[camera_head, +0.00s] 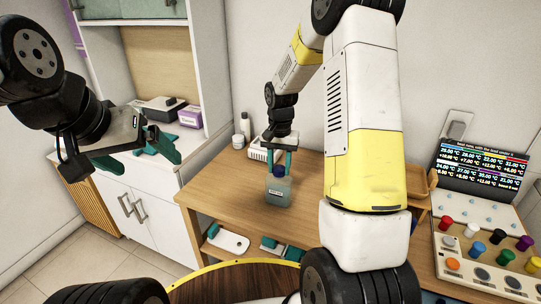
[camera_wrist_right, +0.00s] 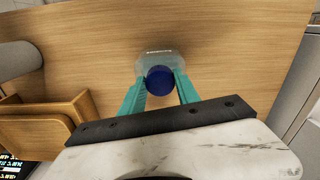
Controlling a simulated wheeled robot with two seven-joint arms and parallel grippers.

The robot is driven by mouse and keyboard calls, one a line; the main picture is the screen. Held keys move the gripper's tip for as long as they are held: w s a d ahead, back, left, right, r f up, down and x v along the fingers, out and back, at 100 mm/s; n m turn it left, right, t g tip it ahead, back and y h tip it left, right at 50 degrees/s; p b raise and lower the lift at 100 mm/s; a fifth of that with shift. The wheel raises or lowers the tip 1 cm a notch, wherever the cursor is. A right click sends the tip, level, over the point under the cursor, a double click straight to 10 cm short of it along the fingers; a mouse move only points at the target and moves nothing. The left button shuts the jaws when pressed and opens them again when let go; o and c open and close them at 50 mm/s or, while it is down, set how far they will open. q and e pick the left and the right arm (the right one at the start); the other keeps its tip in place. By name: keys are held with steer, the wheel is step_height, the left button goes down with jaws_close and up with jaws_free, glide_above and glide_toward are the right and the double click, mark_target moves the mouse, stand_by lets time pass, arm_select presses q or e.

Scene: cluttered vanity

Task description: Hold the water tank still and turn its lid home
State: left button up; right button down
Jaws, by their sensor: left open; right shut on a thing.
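The water tank (camera_head: 279,192) is a small grey-green container with a label, standing upright on the wooden table. Its dark blue lid (camera_head: 279,171) sits at the top; I cannot tell how far it is turned. My right gripper (camera_head: 279,163) comes down from above with its teal fingers on both sides of the lid, shut on it. In the right wrist view the round lid (camera_wrist_right: 160,80) lies between the fingers, with part of the tank (camera_wrist_right: 158,61) showing beyond. My left gripper (camera_head: 147,161) is open and empty, well left of the tank, in front of the white cabinet.
A white device (camera_head: 258,150) and white bottles (camera_head: 244,127) stand behind the tank. A panel with coloured knobs (camera_head: 490,255) and a wooden tray (camera_head: 419,184) are at the right. A shelf under the table holds several items. The tabletop left of the tank is clear.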

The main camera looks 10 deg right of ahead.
steer(key=shift+f, duration=0.3)
steer(key=c, duration=0.8)
jaws_free()
steer(key=shift+o, duration=0.2)
steer(key=o, duration=0.4)
steer(key=shift+o, duration=0.2)
steer(key=shift+r, duration=3.5)
